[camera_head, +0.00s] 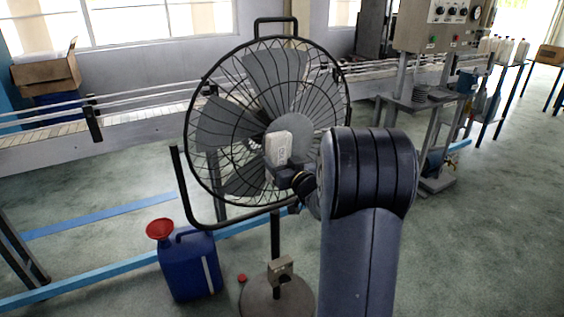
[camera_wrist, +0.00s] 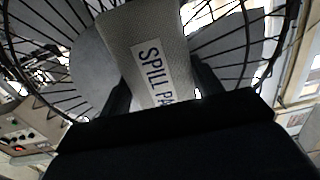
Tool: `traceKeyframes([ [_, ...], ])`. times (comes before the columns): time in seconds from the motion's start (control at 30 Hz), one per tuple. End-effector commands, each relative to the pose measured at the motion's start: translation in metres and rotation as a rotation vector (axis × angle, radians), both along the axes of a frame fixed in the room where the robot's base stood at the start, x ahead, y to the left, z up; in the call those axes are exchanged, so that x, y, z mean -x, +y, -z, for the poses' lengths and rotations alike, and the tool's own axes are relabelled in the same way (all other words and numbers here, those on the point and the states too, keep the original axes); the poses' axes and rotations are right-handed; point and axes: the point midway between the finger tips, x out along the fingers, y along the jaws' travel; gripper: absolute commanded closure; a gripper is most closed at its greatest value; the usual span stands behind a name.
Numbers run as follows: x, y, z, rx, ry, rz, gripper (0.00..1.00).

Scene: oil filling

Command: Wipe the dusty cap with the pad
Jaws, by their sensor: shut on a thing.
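My gripper (camera_head: 284,174) is shut on a pale pad (camera_head: 278,147), which stands upright in front of a caged floor fan (camera_head: 208,170). In the wrist view the pad (camera_wrist: 181,42) is between the jaws, with a white label reading "SPILL PA", its end hidden. A round grey disc (camera_head: 311,122) shows at the fan's middle, partly behind the pad; it also shows in the wrist view (camera_wrist: 93,62). It looks like the cap, but dust on it cannot be made out. I cannot tell whether the pad touches it.
A blue jug (camera_head: 186,268) with a red funnel (camera_head: 159,229) stands on the floor at lower left. A small red thing (camera_head: 241,278) lies near the fan's round base (camera_head: 262,300). A conveyor (camera_head: 50,143) runs behind.

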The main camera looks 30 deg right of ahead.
Motion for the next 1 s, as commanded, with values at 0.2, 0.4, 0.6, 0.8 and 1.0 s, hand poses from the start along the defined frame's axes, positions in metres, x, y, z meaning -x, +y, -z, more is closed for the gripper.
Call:
traceKeyframes([
  [0.2,0.0,0.0,0.0,0.0,0.0,0.0,0.57],
  [0.4,-0.001,0.0,0.0,0.0,0.0,0.0,0.57],
  [0.6,-0.005,0.0,0.0,0.0,0.001,0.0,0.57],
  [0.8,-0.009,0.0,0.0,0.0,0.0,0.0,0.57],
  [1.0,-0.013,0.001,0.0,-0.001,0.0,-0.001,0.57],
])
